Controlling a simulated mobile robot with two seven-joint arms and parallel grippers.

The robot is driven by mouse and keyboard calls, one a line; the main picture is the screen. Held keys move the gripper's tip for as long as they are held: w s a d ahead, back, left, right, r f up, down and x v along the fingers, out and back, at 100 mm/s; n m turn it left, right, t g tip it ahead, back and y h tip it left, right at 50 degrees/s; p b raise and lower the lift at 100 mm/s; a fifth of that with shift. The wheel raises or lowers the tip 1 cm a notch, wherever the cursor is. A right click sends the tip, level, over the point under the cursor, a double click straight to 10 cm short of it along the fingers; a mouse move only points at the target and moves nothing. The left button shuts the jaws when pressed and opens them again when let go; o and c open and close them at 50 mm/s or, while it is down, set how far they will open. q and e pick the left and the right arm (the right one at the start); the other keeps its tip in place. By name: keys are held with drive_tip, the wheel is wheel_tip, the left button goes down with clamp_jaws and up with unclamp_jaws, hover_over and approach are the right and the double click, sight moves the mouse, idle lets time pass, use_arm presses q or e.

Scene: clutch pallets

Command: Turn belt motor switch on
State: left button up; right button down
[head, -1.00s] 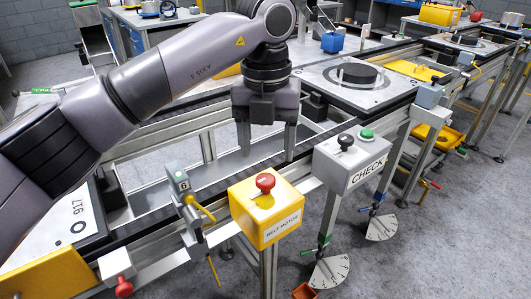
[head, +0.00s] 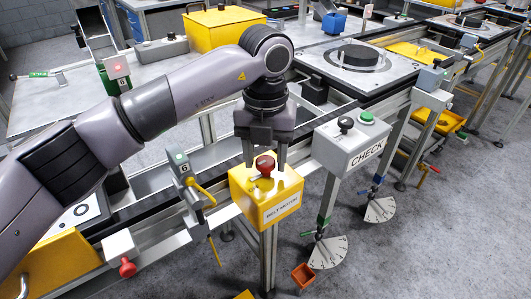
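The yellow belt motor box (head: 266,199) stands on a post at the rail's front side, labelled "BELT MOTOR". Its red mushroom-shaped switch knob (head: 265,165) sits on top. My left gripper (head: 265,167) points down over the box with its two fingers apart, one on each side of the red knob. The fingertips are near the top face of the box; I cannot tell whether they touch the knob. My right gripper is not in view.
The grey CHECK box (head: 349,150) with a black knob and a green button stands close on the right. Pallets (head: 362,65) sit on the conveyor behind.

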use_arm(q)
drive_tip(key=c, duration=0.6)
drive_tip(key=shift+c, duration=0.2)
